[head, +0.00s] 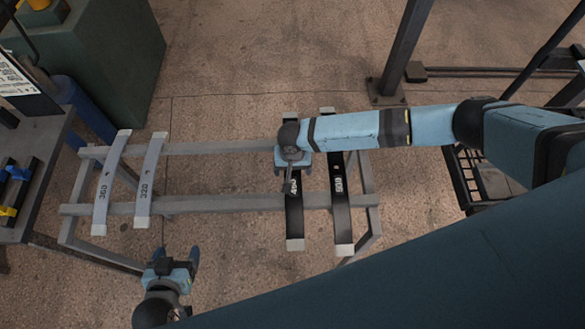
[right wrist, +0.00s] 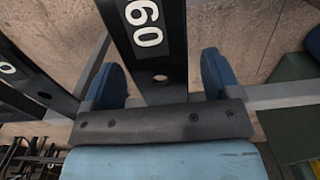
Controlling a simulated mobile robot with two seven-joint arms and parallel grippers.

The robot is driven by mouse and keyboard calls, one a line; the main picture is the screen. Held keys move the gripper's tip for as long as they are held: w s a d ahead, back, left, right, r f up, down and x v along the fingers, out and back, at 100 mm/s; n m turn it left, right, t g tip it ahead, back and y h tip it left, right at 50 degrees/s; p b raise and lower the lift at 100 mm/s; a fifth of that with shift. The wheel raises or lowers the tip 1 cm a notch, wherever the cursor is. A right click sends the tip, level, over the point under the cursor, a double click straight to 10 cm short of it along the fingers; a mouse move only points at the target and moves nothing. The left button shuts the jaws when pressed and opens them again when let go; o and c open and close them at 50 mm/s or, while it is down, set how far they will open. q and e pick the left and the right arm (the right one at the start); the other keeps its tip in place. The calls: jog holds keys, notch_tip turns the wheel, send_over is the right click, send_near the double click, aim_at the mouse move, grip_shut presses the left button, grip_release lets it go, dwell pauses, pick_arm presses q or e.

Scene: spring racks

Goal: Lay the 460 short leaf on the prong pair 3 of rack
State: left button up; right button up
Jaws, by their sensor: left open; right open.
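The 460 leaf (head: 294,222) is a dark strip with a white label and pale ends. It lies across the two rails of the rack (head: 215,203), right of the middle. My right gripper (head: 292,167) is over the leaf's upper half and hides part of it. In the right wrist view the blue fingers (right wrist: 167,85) stand open on either side of the dark leaf (right wrist: 158,50), which shows "60" and a hole; gaps show beside it. My left gripper (head: 175,257) is open and empty in front of the rack, at lower left.
A second dark leaf (head: 341,205) lies close to the right of the 460 leaf. Grey leaves marked 360 (head: 107,185) and 320 (head: 148,185) lie on the rack's left. A bench (head: 40,185) stands at far left. The rails between the 320 and 460 leaves are bare.

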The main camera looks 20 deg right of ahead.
jog(key=shift+f, duration=0.2)
grip_shut()
jog(key=shift+r, duration=0.1)
jog(key=shift+r, duration=0.1)
jog(key=shift+w+r, duration=0.1)
jog(key=shift+r, duration=0.15)
notch_tip(320, 180, up, 19)
jog(key=shift+r+b, duration=0.15)
jog(key=shift+b, duration=0.3)
